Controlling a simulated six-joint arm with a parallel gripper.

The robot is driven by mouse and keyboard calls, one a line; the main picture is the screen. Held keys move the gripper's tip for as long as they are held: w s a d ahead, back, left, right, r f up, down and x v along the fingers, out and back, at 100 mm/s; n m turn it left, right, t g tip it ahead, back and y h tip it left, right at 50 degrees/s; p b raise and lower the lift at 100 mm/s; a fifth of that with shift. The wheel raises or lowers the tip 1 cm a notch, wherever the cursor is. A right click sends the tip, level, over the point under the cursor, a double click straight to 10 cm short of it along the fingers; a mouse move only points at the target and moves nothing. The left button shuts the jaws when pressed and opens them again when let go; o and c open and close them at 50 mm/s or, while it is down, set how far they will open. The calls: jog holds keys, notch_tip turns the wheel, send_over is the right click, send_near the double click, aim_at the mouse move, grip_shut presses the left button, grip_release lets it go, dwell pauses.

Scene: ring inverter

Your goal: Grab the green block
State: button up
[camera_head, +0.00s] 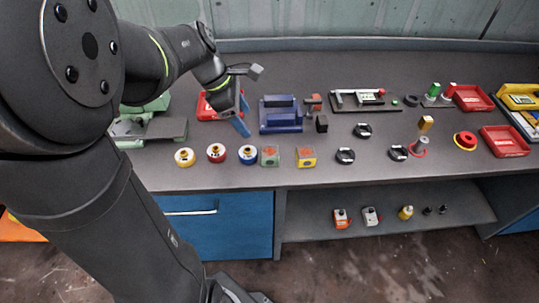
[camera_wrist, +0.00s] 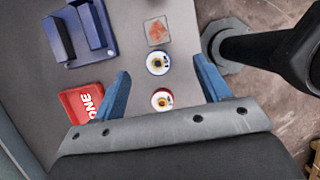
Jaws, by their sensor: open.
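The green block (camera_head: 270,156) is a small cube with an orange-brown patch on top. It stands near the front edge of the table, right of a round blue-and-white piece and left of a yellow block. In the wrist view a block with an orange patch (camera_wrist: 157,30) lies beyond the fingertips; it appears to be the same block, though its green hardly shows. My gripper (camera_head: 241,116) is above the table, behind and left of the block. In the wrist view its blue fingers (camera_wrist: 162,67) are spread apart with nothing held between them.
Round pieces, blue-white (camera_head: 248,154), red (camera_head: 216,152) and yellow (camera_head: 184,157), stand left of the block. The yellow block (camera_head: 306,156) is close on its right. A blue fixture (camera_head: 281,115) stands behind. A red tray (camera_head: 209,112) lies beside my gripper.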

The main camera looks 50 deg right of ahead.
send_near(269, 151)
jog(key=x, duration=0.5)
jog(key=shift+s+a+f, duration=0.2)
jog(key=shift+a, duration=0.05)
jog(key=shift+d+x, duration=0.2)
jog(key=shift+x, duration=2.45)
jog(key=shift+w, duration=0.2)
jog(key=shift+r, duration=0.1)
jog(key=c, duration=1.4)
jog(key=shift+o, duration=0.2)
